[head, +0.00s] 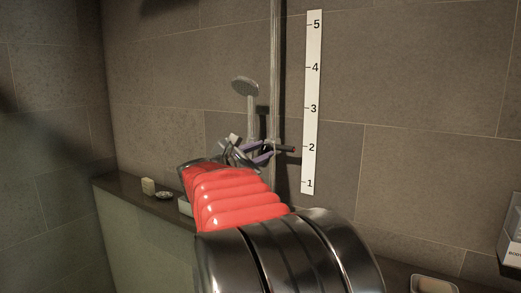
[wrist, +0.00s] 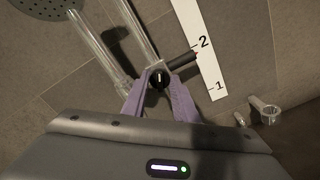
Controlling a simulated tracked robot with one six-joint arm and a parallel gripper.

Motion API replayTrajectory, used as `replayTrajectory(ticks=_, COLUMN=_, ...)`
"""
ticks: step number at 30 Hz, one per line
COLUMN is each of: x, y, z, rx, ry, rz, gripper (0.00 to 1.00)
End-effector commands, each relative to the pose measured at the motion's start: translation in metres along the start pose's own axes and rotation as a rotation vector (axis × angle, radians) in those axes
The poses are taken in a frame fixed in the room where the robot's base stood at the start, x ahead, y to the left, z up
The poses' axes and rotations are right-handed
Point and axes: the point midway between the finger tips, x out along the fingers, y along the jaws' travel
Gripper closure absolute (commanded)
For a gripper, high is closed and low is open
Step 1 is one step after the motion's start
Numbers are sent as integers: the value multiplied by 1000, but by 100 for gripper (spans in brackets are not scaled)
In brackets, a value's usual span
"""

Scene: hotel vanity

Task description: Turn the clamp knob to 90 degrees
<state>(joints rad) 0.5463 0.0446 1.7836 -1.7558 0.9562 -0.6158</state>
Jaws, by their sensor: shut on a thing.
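The clamp knob (wrist: 159,81) is a small black knob with a white mark, on the clamp of the shower rail. In the wrist view the mark points roughly up the picture. My gripper (wrist: 159,75) has its two purple fingers closed on either side of the knob. In the head view my gripper (head: 262,154) is at the rail beside the clamp, and my red arm hides most of the knob. The clamp's dark pointer (head: 285,148) with a red tip is beside the 2 on the white scale (head: 313,100); it also shows in the wrist view (wrist: 181,59).
The vertical rail (head: 275,60) runs up the tiled wall. A hand shower (head: 246,87) hangs left of it. A ledge (head: 120,188) holds a soap bar (head: 148,186) and a small dish (head: 164,195).

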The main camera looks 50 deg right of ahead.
Motion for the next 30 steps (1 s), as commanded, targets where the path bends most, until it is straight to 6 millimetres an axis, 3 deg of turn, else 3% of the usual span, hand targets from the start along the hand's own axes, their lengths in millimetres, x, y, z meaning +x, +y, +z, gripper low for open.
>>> replayTrajectory(ticks=30, x=0, y=4, z=3, rx=947, ry=2, rz=11, gripper=96)
